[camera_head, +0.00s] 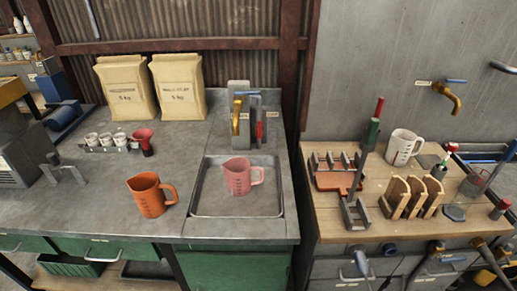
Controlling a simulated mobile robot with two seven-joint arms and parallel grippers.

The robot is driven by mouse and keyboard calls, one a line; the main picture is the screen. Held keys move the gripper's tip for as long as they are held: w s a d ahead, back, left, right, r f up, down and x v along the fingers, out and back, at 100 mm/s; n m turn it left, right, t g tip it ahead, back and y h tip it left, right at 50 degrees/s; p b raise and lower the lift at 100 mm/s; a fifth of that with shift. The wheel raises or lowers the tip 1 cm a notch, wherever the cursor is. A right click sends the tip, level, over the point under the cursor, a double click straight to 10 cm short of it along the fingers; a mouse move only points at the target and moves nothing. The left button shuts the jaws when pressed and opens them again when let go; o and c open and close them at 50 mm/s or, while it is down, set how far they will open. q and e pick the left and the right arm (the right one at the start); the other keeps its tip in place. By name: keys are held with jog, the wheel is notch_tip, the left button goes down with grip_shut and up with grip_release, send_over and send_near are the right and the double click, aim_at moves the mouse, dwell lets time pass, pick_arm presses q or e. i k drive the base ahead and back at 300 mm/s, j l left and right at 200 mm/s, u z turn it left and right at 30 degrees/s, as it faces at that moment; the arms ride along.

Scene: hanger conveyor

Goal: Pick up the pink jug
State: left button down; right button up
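The pink jug (238,180) stands upright in a shallow grey metal tray (205,206) set in the grey bench. Its handle points right and its spout left, and dark measuring marks show on its side. An orange jug (149,197) of similar shape stands on the bench to the left of the tray, its handle also to the right. A white jug (402,147) stands on the wooden bench at the right. Neither of my grippers can be made out in this view.
Two paper sacks (124,88) stand at the back. Behind the tray is an upright rack (248,122). A red cup (143,140) and small white cups (105,141) stand left of it. Wooden racks (414,197) and tools crowd the wooden bench (400,233). Bench around the orange jug is clear.

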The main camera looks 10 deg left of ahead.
aim_at(237, 170)
jog(key=j+u, duration=0.15)
jog(key=j, duration=0.45)
jog(key=j+u, duration=0.15)
jog(key=j, duration=0.45)
jog(key=i+j+u, duration=0.15)
jog(key=j, duration=0.45)
jog(key=i+l, duration=0.25)
jog(key=i, duration=0.25)
